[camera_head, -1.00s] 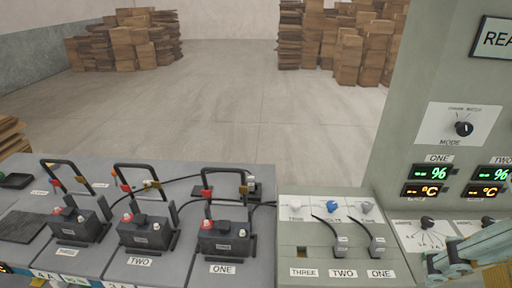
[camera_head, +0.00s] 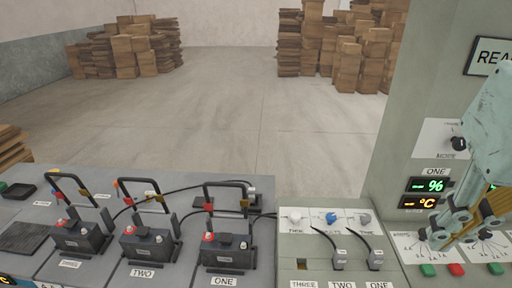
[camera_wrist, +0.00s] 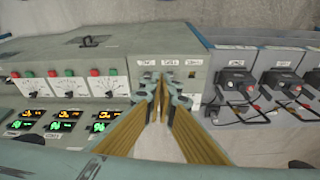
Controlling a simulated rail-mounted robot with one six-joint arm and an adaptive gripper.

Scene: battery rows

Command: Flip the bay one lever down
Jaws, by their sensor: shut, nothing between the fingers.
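The bay one lever (camera_head: 248,205) is a black U-shaped frame. It stands raised behind the bay one battery (camera_head: 222,250), above the label ONE. In the wrist view, which is turned about, the bay one battery (camera_wrist: 238,82) is to the right of my gripper. My gripper (camera_head: 440,232) is at the right of the head view, in front of the meter panel, well to the right of the lever and apart from it. In the wrist view my gripper (camera_wrist: 166,84) has its fingers close together and empty.
Bays two (camera_head: 148,243) and three (camera_head: 80,238) stand left of bay one with similar raised levers. A plug box (camera_head: 340,275) with knobs and cables lies between bay one and the tall meter panel (camera_head: 398,140). Black cables cross behind the batteries. Open floor lies beyond.

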